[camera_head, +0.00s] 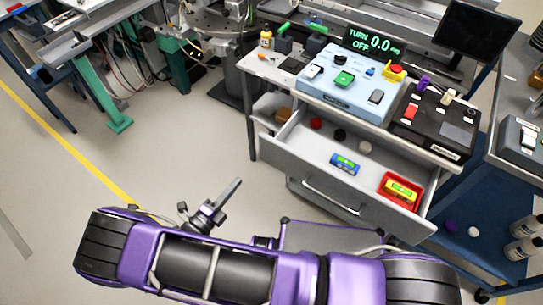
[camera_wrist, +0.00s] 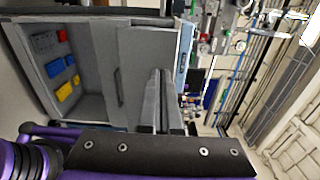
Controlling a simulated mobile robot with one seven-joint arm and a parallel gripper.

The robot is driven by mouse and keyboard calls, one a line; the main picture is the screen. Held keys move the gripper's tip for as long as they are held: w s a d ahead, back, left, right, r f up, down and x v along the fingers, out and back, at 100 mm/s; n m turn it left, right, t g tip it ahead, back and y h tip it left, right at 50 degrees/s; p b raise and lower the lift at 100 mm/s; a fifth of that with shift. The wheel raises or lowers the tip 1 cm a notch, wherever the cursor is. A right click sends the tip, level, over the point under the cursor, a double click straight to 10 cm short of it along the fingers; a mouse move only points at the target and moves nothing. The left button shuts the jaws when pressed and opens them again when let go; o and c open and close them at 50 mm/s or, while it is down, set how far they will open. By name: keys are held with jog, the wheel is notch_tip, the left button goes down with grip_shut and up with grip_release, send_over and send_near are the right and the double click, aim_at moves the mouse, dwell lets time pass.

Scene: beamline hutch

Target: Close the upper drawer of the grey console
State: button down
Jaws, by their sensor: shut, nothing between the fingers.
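The grey console (camera_head: 318,103) stands right of centre in the head view, with its upper drawer (camera_head: 296,146) pulled well out. The drawer's bar handle (camera_head: 330,196) is on its front. Inside lie a blue item (camera_head: 345,164), a red tray (camera_head: 401,190) with a yellow item, and small round pieces. My gripper (camera_head: 236,184) is shut and empty, left of the drawer front and apart from it in the head view. In the wrist view my shut fingers (camera_wrist: 160,98) overlap a grey panel (camera_wrist: 143,62); contact cannot be told there.
The wrist view shows a grey compartment (camera_wrist: 90,105) with blue, red and yellow blocks at left. A light blue box (camera_head: 350,85) and a black control box (camera_head: 435,121) stand on the console top. A blue cart (camera_head: 470,190) is at right.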

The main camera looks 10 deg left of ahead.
jog(key=p, duration=0.1)
send_near(269, 150)
jog(key=x, duration=0.7)
jog(key=b+x, duration=0.5)
jog(key=x, duration=1.4)
jog(key=shift+w+d+b, duration=0.1)
jog(key=shift+b, duration=0.25)
jog(key=shift+w+d, duration=0.2)
jog(key=shift+w, duration=0.25)
jog(key=shift+w+r, duration=0.15)
jog(key=shift+r, duration=0.05)
jog(key=shift+w, duration=0.1)
